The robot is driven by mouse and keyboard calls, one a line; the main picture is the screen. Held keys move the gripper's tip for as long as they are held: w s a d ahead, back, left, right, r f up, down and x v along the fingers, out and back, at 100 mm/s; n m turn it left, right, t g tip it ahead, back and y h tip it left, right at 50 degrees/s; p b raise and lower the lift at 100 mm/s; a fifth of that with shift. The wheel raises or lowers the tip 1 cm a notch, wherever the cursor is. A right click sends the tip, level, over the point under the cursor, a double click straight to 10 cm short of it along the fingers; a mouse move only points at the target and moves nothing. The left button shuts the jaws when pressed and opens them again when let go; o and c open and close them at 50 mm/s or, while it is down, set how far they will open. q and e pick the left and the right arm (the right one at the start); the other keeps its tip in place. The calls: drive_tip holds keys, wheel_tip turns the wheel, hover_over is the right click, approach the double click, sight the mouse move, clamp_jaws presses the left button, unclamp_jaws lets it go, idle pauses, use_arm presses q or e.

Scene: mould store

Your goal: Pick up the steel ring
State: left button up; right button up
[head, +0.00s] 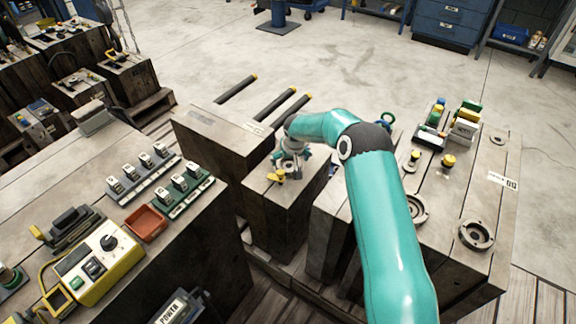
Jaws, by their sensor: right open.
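My right gripper (289,170) points down over the top of a narrow wooden block (262,189) in the middle, with its jaws open. A small yellow piece (281,177) shows right at its fingers. What lies between or under the fingers is too small and covered to tell. A grey metal ring (465,238) lies on the wide wooden block at the right, well away from the gripper. Another grey ring (423,209) there is partly hidden by my right arm. I cannot tell which ring is the steel ring. My left gripper is out of view.
The wide right block (446,270) also carries yellow-topped knobs (448,161) and a tray of coloured pieces. The left block holds a red tray (146,223), rows of labelled modules and a yellow control box (98,262). Dark rods (283,106) lie beyond a low block.

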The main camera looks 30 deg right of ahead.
drive_tip(key=shift+x, duration=1.4)
drive_tip(key=shift+r, duration=0.1)
drive_tip(key=c, duration=1.4)
drive_tip(key=shift+r, duration=0.15)
wheel_tip(320, 180, up, 20)
drive_tip(key=shift+f+p, duration=0.1)
drive_tip(key=shift+p, duration=0.45)
drive_tip(key=shift+w, duration=0.1)
